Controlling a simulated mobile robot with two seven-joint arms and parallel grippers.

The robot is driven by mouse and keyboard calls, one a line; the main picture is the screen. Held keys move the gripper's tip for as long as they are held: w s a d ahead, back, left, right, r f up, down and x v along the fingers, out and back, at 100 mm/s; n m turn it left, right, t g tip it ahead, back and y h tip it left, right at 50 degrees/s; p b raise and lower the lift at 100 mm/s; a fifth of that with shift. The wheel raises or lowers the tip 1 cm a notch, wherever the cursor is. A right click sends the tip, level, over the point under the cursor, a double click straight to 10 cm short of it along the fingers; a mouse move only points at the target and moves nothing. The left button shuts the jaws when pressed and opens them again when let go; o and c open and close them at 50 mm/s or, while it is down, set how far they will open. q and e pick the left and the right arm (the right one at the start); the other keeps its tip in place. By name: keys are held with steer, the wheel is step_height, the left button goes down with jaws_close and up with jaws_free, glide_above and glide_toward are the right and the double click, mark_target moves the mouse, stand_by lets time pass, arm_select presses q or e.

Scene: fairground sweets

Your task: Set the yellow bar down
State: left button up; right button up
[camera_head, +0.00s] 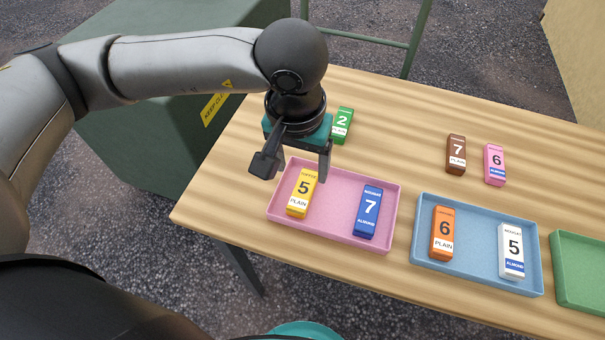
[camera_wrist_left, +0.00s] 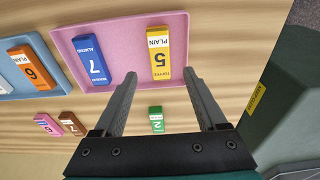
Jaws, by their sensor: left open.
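The yellow bar (camera_head: 301,193), marked 5 and PLAIN, lies in the left part of the pink tray (camera_head: 345,172). It also shows in the left wrist view (camera_wrist_left: 160,55), apart from the fingers. My left gripper (camera_head: 295,172) is open and empty, above the table by the tray's far left edge. In the left wrist view its two fingers (camera_wrist_left: 162,82) stand wide apart with nothing between the tips. A blue bar (camera_head: 367,211), marked 7, lies to the right of the yellow bar in the same tray. My right gripper is in neither view.
A blue tray (camera_head: 420,262) holds an orange bar (camera_head: 443,233) and a white bar (camera_head: 511,250). A green tray (camera_head: 578,240) is at the right edge. Green (camera_head: 342,125), brown (camera_head: 456,153) and pink (camera_head: 494,163) bars lie on the table behind the trays.

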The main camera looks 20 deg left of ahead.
arm_select(q)
steer(key=shift+s+r, duration=0.15)
steer(key=shift+r, duration=1)
steer(key=shift+s+r, duration=0.1)
steer(key=shift+r, duration=1)
